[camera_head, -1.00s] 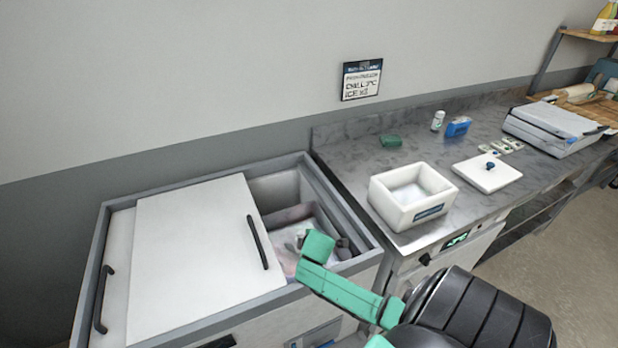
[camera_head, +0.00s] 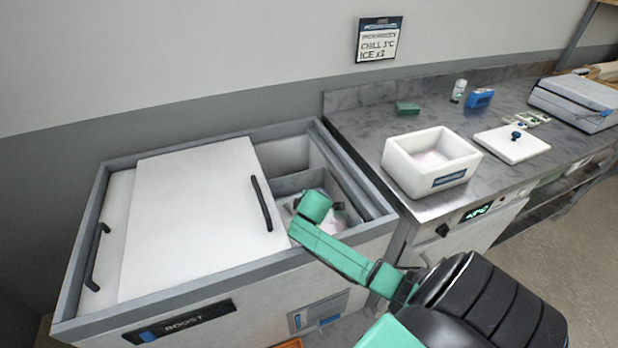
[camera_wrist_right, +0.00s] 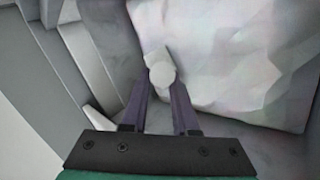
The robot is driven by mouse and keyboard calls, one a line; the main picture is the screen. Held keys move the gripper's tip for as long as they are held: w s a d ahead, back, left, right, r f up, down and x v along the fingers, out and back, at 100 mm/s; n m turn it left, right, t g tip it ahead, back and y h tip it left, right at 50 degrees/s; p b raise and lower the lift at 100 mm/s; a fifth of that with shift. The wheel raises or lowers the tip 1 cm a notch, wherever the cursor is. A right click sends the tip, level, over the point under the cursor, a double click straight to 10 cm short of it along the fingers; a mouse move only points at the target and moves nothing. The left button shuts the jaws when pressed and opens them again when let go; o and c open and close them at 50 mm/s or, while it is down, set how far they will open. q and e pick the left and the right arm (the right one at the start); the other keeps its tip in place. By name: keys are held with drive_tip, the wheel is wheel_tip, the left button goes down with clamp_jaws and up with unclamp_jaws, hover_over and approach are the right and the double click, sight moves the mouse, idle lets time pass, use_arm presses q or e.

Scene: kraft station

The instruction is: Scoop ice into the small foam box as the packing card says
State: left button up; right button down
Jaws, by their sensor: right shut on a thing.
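The small white foam box (camera_head: 402,181) stands open on the counter; a pale pinkish patch shows on its floor, and I cannot tell if it is ice. The packing card (camera_head: 378,40) on the wall reads CHILL and ICE with a multiplier, perhaps x2. My right gripper (camera_wrist_right: 162,92) is down inside the open part of the ice chest. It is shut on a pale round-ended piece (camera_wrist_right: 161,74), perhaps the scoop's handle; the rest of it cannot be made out. Pale, lumpy ice (camera_wrist_right: 230,60) lies close beyond the fingers. My left gripper is out of view.
The chest's white sliding lid (camera_head: 190,215) covers its left part. The chest rim (camera_head: 352,165) stands between the bin and the counter (camera_head: 370,118). The foam lid (camera_head: 512,146) lies right of the box. A green block (camera_head: 407,108) and a blue item (camera_head: 480,98) stand behind.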

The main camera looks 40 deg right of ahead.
use_arm(q)
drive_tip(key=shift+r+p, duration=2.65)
drive_tip(key=shift+p, duration=0.4)
use_arm(e)
drive_tip(key=s+r+t, duration=0.3)
drive_tip(key=r, duration=0.5)
drive_tip(key=s+r+m+t+h, duration=0.1)
drive_tip(key=s+r+t, duration=0.2)
drive_tip(key=r, duration=0.6)
drive_tip(key=shift+s, duration=0.5)
drive_tip(key=shift+a, duration=0.1)
